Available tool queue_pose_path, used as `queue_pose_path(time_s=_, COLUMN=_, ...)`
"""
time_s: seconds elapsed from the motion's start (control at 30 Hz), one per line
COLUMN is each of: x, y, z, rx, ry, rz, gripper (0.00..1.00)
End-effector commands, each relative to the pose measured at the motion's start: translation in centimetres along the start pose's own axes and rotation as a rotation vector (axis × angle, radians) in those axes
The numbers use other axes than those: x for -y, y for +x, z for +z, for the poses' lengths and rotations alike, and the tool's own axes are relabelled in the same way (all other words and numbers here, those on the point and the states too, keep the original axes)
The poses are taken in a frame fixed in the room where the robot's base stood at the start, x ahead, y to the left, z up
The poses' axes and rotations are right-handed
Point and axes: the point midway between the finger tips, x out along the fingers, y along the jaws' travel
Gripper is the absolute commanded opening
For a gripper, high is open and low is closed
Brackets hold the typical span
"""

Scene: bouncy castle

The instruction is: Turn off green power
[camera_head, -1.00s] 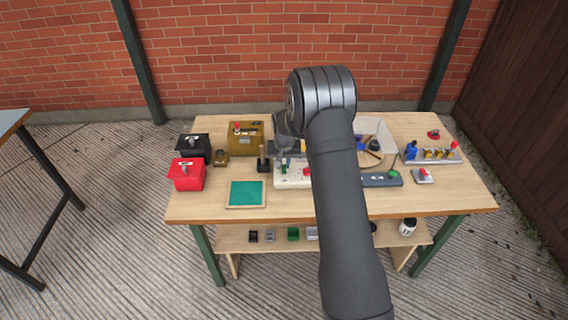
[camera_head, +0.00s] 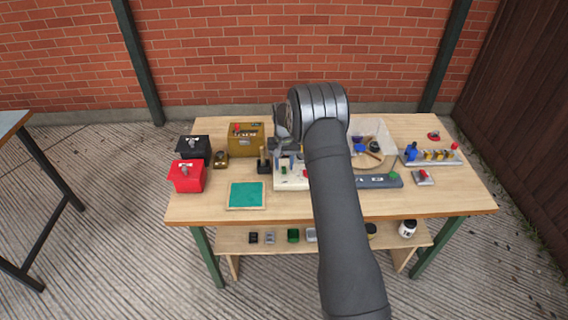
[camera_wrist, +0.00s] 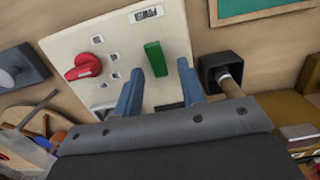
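A cream panel (camera_wrist: 115,45) with a POWER label (camera_wrist: 146,14) carries an upright-looking green switch handle (camera_wrist: 154,55) and a red rotary knob (camera_wrist: 83,67). In the head view the panel (camera_head: 290,185) sits mid-table, partly hidden by my arm. The green handle (camera_head: 284,170) shows below my fingers. My gripper (camera_wrist: 160,67) is open, its two blue-grey fingers apart with the green handle in line with the gap between them. Whether the fingertips reach the handle's height I cannot tell. My gripper (camera_head: 285,161) also shows in the head view, above the panel.
A black-based post (camera_wrist: 222,72) stands close beside the right finger. A green mat (camera_head: 245,195) lies in front, red (camera_head: 187,178) and black boxes (camera_head: 193,147) stand left, and a brass box (camera_head: 246,139) behind. A grey strip (camera_head: 378,181) lies right of my arm.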

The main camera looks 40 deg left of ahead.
Motion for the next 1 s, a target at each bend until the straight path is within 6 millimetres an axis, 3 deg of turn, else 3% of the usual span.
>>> queue_pose_path(time_s=0.27, x=0.0, y=-0.1, z=0.0, rx=-0.002, ry=0.0, rz=0.0, gripper=0.36)
queue_pose_path(time_s=0.43, x=0.0, y=-1.8, z=-0.1, rx=-0.004, ry=0.0, rz=-0.001, gripper=0.36)
queue_pose_path(time_s=1.0, x=0.0, y=-14.7, z=-0.1, rx=-0.004, ry=0.0, rz=-0.001, gripper=0.36)
